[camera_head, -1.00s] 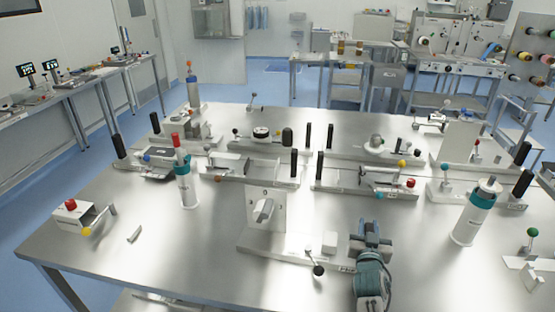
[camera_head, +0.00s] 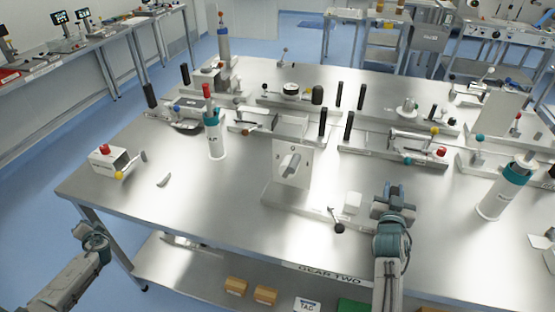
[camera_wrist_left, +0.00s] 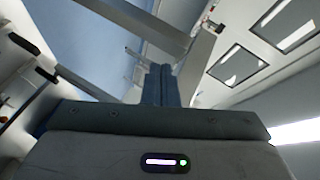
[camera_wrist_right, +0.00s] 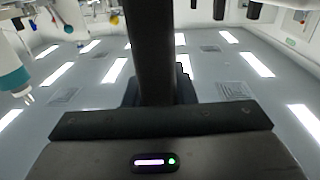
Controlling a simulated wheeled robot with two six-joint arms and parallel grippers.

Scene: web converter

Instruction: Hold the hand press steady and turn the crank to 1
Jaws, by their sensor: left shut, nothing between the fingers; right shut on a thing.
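The device that fits the hand press is a white upright plate (camera_head: 293,150) on a flat base at the table's front. A grey pointer knob (camera_head: 290,166) sits on the plate, with small marks around it. A crank with a black ball (camera_head: 338,228) stands at the base's front, beside a white block (camera_head: 352,202). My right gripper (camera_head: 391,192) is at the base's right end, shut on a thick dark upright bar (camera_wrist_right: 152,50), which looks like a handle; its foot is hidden. My left gripper (camera_head: 88,232) is shut and empty, off the table's front left.
A white box with a red knob (camera_head: 108,160) and a teal-banded cylinder (camera_head: 215,138) stand left of the plate. Another teal-banded cylinder (camera_head: 508,188) is at right. Several black-handled devices line the back. The front left tabletop is mostly clear.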

